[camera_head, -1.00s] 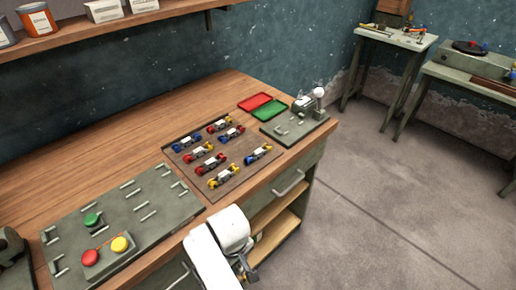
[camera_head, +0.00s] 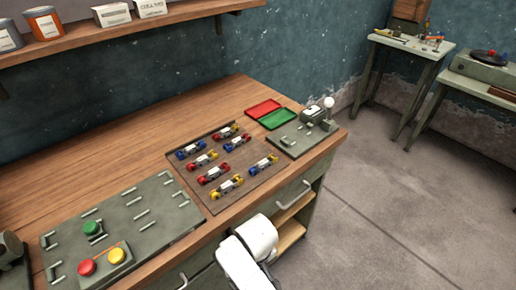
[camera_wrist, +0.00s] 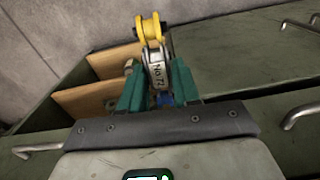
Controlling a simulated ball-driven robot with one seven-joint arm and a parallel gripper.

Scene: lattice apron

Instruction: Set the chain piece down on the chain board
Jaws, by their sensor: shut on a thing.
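The chain piece (camera_wrist: 157,70) has a yellow ring end, a pale link marked "No 72" and a bit of blue at its lower end. My gripper (camera_wrist: 156,84) is shut on it, with a green finger on each side of the pale link. In the wrist view the piece is held in front of the bench's drawers and shelves, over no board. In the head view the gripper and piece are out of sight. A grey-green board (camera_head: 150,225) with several metal brackets, seemingly the chain board, lies on the bench at the left.
A brown tray (camera_head: 240,202) with several coloured chain pieces lies right of the board. A red tray (camera_head: 262,108), a green tray (camera_head: 279,119) and a lever device (camera_head: 315,115) are beyond. Green, red and yellow buttons sit on the board's near-left part. Drawer handles jut from the bench front.

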